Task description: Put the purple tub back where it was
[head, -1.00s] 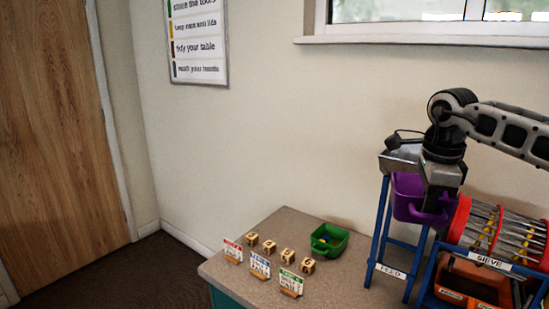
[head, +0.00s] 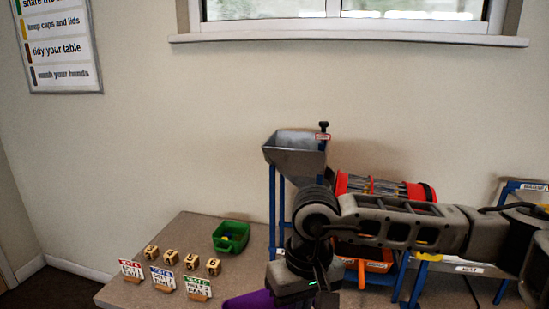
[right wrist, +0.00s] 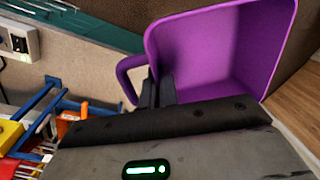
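The purple tub (head: 250,301) shows at the bottom edge of the head view, partly cut off and partly behind my right gripper (head: 302,290). In the right wrist view the tub (right wrist: 225,50) has its open side towards the camera, a loop handle at its left, and looks empty inside. My right gripper (right wrist: 158,92) is shut on it at the handle side. The tub is in front of the table, clear of the feed stand. My left gripper is not in view.
The table (head: 180,240) holds a green tub (head: 230,236), several number blocks (head: 170,257) and label cards (head: 163,279). The feed hopper (head: 295,155) stands on blue legs. The red sieve drum (head: 385,187) and an orange tray (head: 368,258) are partly behind my arm.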

